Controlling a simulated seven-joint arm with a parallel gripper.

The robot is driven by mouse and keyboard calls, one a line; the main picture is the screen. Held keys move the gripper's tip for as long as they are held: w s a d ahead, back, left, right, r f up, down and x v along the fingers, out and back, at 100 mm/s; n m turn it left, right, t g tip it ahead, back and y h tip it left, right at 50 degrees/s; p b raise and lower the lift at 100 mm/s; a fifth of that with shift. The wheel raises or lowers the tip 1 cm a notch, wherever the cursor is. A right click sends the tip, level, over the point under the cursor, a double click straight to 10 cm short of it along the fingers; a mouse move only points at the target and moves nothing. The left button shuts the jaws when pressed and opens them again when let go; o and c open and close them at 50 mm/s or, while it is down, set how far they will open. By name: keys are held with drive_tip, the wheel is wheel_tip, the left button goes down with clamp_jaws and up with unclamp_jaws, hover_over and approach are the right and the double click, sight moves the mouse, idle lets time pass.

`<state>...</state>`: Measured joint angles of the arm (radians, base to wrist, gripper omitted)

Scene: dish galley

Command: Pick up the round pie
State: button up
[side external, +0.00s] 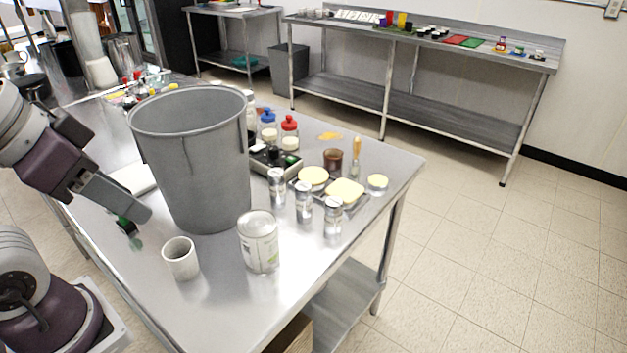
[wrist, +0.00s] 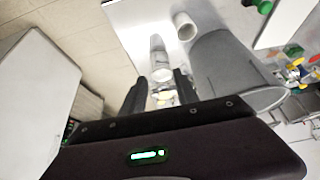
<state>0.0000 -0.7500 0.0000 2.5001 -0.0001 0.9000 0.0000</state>
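The round pie (side external: 313,178) is pale yellow and lies at the back left of a dark tray (side external: 366,203) on the steel table in the side view. A squarish pale pie (side external: 345,191) sits to its right on the same tray. My gripper (wrist: 160,75) shows in the wrist view with its two dark fingers apart and nothing held between them. In the side view my arm is at the left, beyond the grey bin from the pie and well apart from it; the fingers are not clear there. A pale yellow patch low between the fingers in the wrist view is too small to identify.
A tall grey bin (side external: 190,165) stands between my arm and the tray; it also shows in the wrist view (wrist: 225,70). Jars (side external: 289,133) and a brown glass (side external: 333,162) are behind.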

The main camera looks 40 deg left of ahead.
drive_tip(key=shift+o, duration=0.4)
drive_tip(key=o, duration=0.9)
